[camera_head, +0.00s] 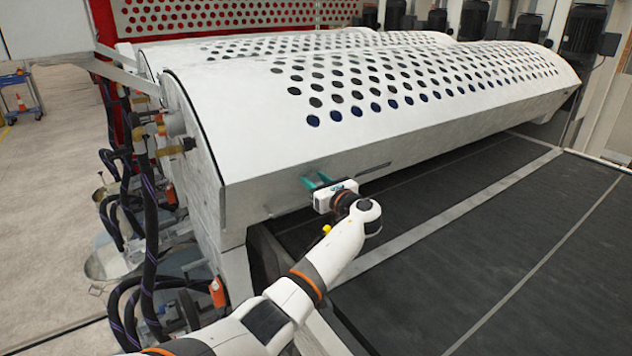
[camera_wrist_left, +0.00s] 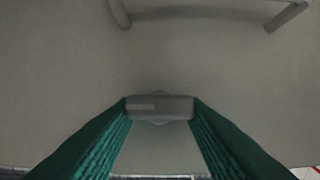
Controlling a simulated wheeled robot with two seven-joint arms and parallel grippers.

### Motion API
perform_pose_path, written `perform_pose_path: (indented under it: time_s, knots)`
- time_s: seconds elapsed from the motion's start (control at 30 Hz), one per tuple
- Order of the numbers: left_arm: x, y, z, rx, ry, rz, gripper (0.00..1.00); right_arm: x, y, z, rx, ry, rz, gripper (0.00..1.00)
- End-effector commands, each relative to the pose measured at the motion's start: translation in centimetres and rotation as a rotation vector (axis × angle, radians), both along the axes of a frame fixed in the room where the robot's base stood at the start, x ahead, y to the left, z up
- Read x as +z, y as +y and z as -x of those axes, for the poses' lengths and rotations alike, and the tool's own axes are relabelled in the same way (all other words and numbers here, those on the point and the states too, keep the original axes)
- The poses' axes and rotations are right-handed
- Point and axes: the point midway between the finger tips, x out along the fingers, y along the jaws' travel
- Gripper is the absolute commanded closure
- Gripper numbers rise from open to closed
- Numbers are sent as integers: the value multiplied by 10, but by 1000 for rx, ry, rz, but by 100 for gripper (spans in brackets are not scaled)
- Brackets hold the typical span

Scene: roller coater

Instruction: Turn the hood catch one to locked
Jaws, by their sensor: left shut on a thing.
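The hood catch (camera_wrist_left: 160,107) is a small grey bar on the hood's front face. It lies level across the wrist view, between the two green fingers of my left gripper (camera_wrist_left: 160,112). The gripper is shut on the catch, with a fingertip at each end of the bar. In the head view my left gripper (camera_head: 318,181) is at the front face of the white perforated hood (camera_head: 240,150), near its left end. There its teal fingers and body hide the catch. My right gripper is not in view.
A grey bar handle (camera_wrist_left: 205,12) is fixed to the hood face at the top of the wrist view. Dark conveyor belt (camera_head: 480,250) spreads below and right of the hood. Hoses (camera_head: 150,250) and fittings crowd the machine's left end. Open floor (camera_head: 40,240) is at far left.

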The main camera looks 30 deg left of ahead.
Motion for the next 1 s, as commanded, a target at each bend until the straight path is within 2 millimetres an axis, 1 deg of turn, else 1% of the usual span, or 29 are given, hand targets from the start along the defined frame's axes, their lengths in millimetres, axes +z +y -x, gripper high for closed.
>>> perform_pose_path:
  time_s: [0.27,0.57,0.77,1.0]
  knots:
    - [-1,1,1,-22,-49,20,85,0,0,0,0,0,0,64]
    - [-3,1,4,-106,-230,95,85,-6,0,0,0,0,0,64]
    - [-6,3,5,-179,-392,162,85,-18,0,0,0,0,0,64]
    - [-9,4,7,-268,-587,242,85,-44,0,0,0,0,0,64]
